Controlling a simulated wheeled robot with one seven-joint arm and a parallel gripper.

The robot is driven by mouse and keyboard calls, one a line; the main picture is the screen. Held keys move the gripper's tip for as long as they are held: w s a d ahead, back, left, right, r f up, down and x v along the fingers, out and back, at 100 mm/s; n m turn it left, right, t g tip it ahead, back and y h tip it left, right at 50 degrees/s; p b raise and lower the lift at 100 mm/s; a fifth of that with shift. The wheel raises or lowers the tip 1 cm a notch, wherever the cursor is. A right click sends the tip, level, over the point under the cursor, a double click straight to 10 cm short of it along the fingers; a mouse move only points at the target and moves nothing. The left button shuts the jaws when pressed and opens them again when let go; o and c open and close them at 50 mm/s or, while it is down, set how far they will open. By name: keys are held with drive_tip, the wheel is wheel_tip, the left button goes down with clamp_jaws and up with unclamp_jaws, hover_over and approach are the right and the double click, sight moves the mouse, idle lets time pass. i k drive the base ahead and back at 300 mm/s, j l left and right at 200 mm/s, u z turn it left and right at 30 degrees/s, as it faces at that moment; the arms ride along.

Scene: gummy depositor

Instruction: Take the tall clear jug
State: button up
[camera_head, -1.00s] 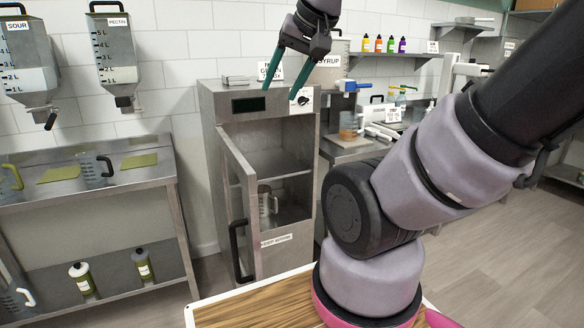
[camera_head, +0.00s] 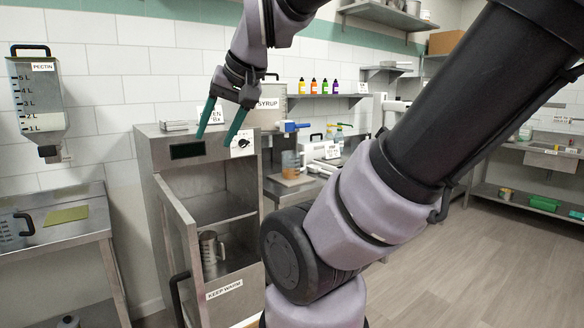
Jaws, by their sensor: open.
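A tall clear, greyish jug (camera_head: 208,254) with a handle on its right stands upright inside the open warming cabinet (camera_head: 165,150). Another clear jug (camera_head: 12,232) with a dark handle and markings stands on the left steel table. A clear jug with amber contents (camera_head: 291,165) stands on the counter behind the cabinet. Which one the task names, I cannot tell for sure. My gripper (camera_head: 216,141) is open and empty, its green fingers pointing down in front of the cabinet's top, above all the jugs in the picture.
The cabinet door (camera_head: 186,262) with a dark handle hangs open toward the front left. A pectin hopper (camera_head: 37,95) hangs on the left wall. The floor (camera_head: 460,270) at right is clear.

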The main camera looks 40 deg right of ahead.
sight(291, 169)
drive_tip(key=i+l, duration=0.25)
drive_tip(key=l, duration=0.35)
drive_tip(key=i+l, duration=0.2)
drive_tip(key=l, duration=0.45)
drive_tip(key=i+l, duration=0.25)
drive_tip(key=l, duration=0.35)
drive_tip(key=i+l, duration=0.25)
drive_tip(key=l, duration=0.4)
drive_tip(key=i+l, duration=0.2)
drive_tip(key=l, duration=0.4)
drive_tip(key=i+l, duration=0.25)
drive_tip(key=l, duration=0.4)
drive_tip(key=i+l, duration=0.25)
drive_tip(key=l, duration=0.35)
drive_tip(key=i+l, duration=0.2)
drive_tip(key=l, duration=0.45)
drive_tip(key=i+j+u, duration=0.05)
